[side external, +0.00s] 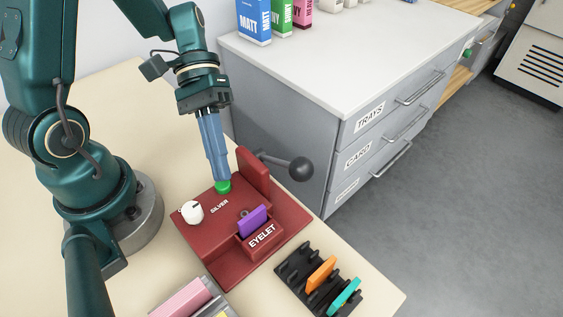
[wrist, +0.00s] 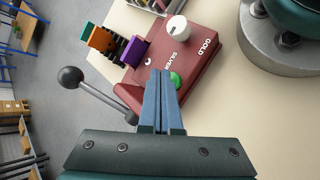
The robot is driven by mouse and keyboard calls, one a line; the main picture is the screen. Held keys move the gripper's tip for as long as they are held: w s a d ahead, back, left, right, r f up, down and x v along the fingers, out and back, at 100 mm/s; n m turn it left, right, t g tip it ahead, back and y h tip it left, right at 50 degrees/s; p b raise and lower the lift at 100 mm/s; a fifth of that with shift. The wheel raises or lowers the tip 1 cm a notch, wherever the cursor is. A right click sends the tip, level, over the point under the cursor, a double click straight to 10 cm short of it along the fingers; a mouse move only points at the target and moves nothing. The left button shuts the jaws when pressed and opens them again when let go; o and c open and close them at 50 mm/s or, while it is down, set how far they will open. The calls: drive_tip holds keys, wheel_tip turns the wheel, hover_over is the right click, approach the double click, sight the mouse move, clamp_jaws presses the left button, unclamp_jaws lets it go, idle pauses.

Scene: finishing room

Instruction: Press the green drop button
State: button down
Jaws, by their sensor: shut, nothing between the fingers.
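The green drop button (side external: 223,187) sits on top of the dark red eyelet machine (side external: 212,241), beside the lever's upright block. In the wrist view the green button (wrist: 175,79) shows just beside my fingertips, partly covered by them. My gripper (side external: 221,179) is shut and empty, pointing down with its tips right at the button. In the wrist view my gripper (wrist: 159,72) shows as two blue-grey fingers together. The tips look to be touching the button or just above it; I cannot tell whether it is pressed down.
A white knob (side external: 192,212) stands by the SILVER label, and a purple tag (side external: 252,221) sits in the machine's slot. A lever with a dark ball (side external: 300,169) sticks out to the right. A black rack (side external: 293,265) holds orange and teal tags. A grey cabinet (side external: 287,117) stands behind.

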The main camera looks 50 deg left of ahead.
drive_tip(key=shift+r, duration=0.2)
drive_tip(key=shift+r, duration=2.55)
